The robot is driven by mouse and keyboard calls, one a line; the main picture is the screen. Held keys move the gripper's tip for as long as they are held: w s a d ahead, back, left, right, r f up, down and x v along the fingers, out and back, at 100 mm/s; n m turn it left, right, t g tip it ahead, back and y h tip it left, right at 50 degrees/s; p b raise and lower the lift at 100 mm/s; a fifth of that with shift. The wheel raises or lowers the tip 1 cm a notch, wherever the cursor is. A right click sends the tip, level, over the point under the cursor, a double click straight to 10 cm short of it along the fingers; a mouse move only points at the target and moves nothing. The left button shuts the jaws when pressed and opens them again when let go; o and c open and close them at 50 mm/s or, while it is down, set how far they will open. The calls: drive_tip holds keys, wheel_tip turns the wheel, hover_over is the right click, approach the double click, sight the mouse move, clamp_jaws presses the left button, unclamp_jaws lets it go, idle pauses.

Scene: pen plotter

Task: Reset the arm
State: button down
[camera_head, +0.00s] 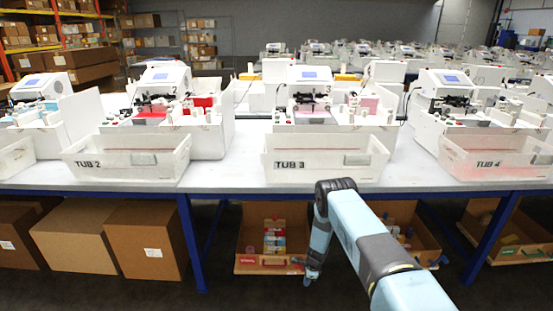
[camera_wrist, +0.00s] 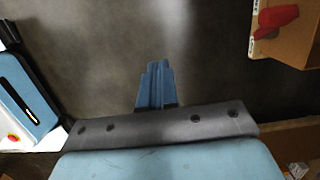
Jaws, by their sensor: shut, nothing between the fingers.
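My arm reaches forward from the lower right in the head view, bends at a dark elbow, and hangs down in front of the table's front edge. My gripper (camera_head: 309,276) points down at the end of it, below the tabletop and in front of the boxes under the table. In the wrist view my gripper (camera_wrist: 157,84) shows its two blue fingers together, with nothing between them, over bare dark floor.
The white table (camera_head: 225,186) carries several plotters and tubs, including TUB 3 (camera_head: 315,173) behind my arm. Open cardboard boxes (camera_head: 250,225) stand beneath it. A box with a red item (camera_wrist: 277,18) shows at the upper right of the wrist view. Blue table legs (camera_head: 192,240) stand nearby.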

drive_tip(key=w+r+n, duration=0.1)
drive_tip(key=w+r, duration=0.2)
drive_tip(key=r, duration=0.5)
drive_tip(key=w+r+n, duration=0.1)
drive_tip(key=w+r, duration=0.2)
drive_tip(key=r, duration=0.6)
drive_tip(key=s+d+r+n+t, duration=0.1)
drive_tip(key=s+r+n, duration=0.2)
drive_tip(key=r, duration=1.8)
drive_tip(key=s+d+r+n+t, duration=0.1)
drive_tip(key=s+r+n, duration=0.15)
drive_tip(key=r, duration=1.85)
drive_tip(key=s+d+r+n+t, duration=0.25)
drive_tip(key=s+r+n, duration=0.35)
drive_tip(key=s+r, duration=1.3)
drive_tip(key=s+d+r+n+h, duration=0.1)
drive_tip(key=s+d+r+n, duration=0.1)
drive_tip(key=s, duration=1)
drive_tip(key=s+d+r+n+t+h, duration=0.1)
drive_tip(key=s+d+r+n, duration=0.1)
drive_tip(key=s, duration=1.1)
drive_tip(key=shift+d+r, duration=0.25)
drive_tip(key=shift+r, duration=0.45)
drive_tip(key=c, duration=1.9)
unclamp_jaws()
drive_tip(key=shift+s+n, duration=0.1)
drive_tip(key=shift+n, duration=0.15)
